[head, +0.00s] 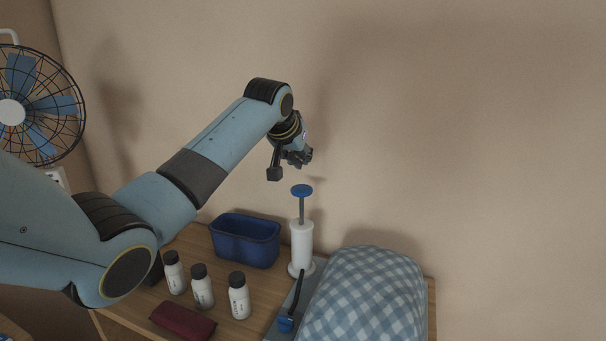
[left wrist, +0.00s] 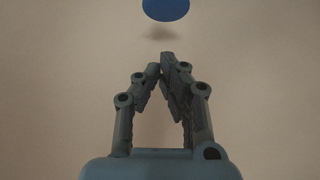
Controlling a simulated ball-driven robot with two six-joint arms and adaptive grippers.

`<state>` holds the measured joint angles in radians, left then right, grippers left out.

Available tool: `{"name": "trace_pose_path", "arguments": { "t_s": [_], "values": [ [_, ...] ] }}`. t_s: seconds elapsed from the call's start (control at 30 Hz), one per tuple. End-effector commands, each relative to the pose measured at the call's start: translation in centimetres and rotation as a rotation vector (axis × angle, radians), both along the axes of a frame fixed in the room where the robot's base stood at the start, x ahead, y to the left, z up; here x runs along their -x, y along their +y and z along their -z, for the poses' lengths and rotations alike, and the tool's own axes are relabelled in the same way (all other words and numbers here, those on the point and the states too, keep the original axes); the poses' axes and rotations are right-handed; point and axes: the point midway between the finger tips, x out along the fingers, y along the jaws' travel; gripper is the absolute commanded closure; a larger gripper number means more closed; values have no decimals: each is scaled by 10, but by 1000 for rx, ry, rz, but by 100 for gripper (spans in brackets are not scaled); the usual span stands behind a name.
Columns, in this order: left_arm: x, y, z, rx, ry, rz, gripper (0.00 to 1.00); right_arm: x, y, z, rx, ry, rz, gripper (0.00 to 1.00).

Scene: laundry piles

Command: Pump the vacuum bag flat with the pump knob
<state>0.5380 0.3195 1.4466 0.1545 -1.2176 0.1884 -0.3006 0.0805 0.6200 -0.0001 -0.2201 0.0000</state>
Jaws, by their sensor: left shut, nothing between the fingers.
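The blue pump knob (head: 301,190) sits on a grey rod raised above the upright white pump body (head: 301,245). The vacuum bag (head: 368,295) is puffed up into a dome, with blue-and-white checks, right of the pump. A dark hose (head: 299,292) runs to a blue valve (head: 286,324) by the bag's left side. My left gripper (head: 307,157) is shut and empty, a little above the knob and apart from it. In the left wrist view its fingertips (left wrist: 163,72) meet, and the knob (left wrist: 166,8) shows beyond them at the top edge. My right gripper is out of view.
A blue bin (head: 245,254) stands left of the pump on the wooden table. A fan (head: 40,105) is at the far left. The wall is close behind.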

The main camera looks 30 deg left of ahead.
Motion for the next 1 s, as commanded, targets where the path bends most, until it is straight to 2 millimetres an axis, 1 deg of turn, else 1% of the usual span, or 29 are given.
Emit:
{"name": "trace_pose_path", "arguments": {
  "t_s": [0.03, 0.1, 0.2, 0.4, 0.77, 0.83, 0.87, 0.93, 1.0],
  "values": [
    [-7, 2, 6, 2, 3, -1, 100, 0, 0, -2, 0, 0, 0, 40],
    [-15, 3, 16, 2, 3, 0, 100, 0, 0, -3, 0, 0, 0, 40],
    [-12, 3, 32, 1, 3, 0, 100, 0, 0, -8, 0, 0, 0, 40],
    [-12, 3, 50, -1, 0, 0, 100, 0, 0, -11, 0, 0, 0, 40],
    [-13, 3, 53, -1, -1, 1, 100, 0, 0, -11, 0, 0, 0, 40],
    [-12, 3, 56, 0, 0, 0, 100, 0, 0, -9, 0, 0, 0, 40],
    [-12, 3, 60, 0, 0, 0, 100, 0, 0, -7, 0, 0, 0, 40],
    [-12, 3, 74, 0, 2, 0, 100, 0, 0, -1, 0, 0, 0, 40],
    [-12, 3, 92, 1, 4, 0, 100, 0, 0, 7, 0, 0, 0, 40]
  ]
}}
